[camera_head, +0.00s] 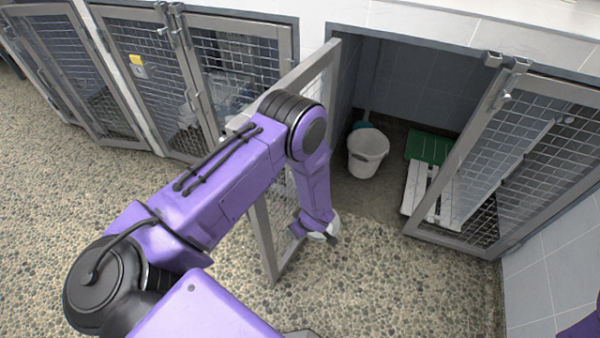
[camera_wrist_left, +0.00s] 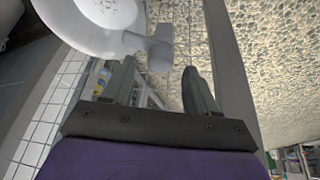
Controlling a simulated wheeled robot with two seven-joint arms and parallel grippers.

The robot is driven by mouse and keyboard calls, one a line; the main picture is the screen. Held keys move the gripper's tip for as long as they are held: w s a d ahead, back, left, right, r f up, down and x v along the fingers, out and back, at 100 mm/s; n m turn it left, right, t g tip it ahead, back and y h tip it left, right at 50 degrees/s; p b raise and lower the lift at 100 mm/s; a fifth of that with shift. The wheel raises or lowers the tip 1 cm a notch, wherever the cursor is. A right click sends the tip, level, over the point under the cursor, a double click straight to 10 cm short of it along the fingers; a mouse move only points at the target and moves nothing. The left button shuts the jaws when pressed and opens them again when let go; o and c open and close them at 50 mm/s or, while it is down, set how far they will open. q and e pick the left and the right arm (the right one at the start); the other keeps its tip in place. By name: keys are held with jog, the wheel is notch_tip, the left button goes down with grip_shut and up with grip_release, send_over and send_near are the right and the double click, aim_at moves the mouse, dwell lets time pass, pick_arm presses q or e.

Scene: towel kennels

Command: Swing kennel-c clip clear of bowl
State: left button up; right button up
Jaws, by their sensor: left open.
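A white bowl (camera_wrist_left: 85,30) fills the upper left of the left wrist view, with a pale clip (camera_wrist_left: 160,50) sticking out from its rim. My left gripper (camera_wrist_left: 158,70) is open, its two fingers spread just below the clip; I cannot tell whether they touch it. In the head view, my left arm reaches down to the open kennel gate (camera_head: 262,245), and the bowl (camera_head: 330,229) shows as a small pale edge beside the left gripper (camera_head: 312,231). My arm hides much of the gate and bowl. My right gripper is out of view.
The open kennel holds a white bucket (camera_head: 367,152), a green mat (camera_head: 428,147) and a white slatted board (camera_head: 428,192). Another mesh gate (camera_head: 520,160) stands to the right. Mesh kennel gates line the left. The pebbled floor (camera_head: 400,290) in front is clear.

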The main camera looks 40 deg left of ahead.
pick_arm(q)
jog(key=shift+x, duration=1.25)
jog(key=c, duration=1)
jog(key=shift+c, duration=0.2)
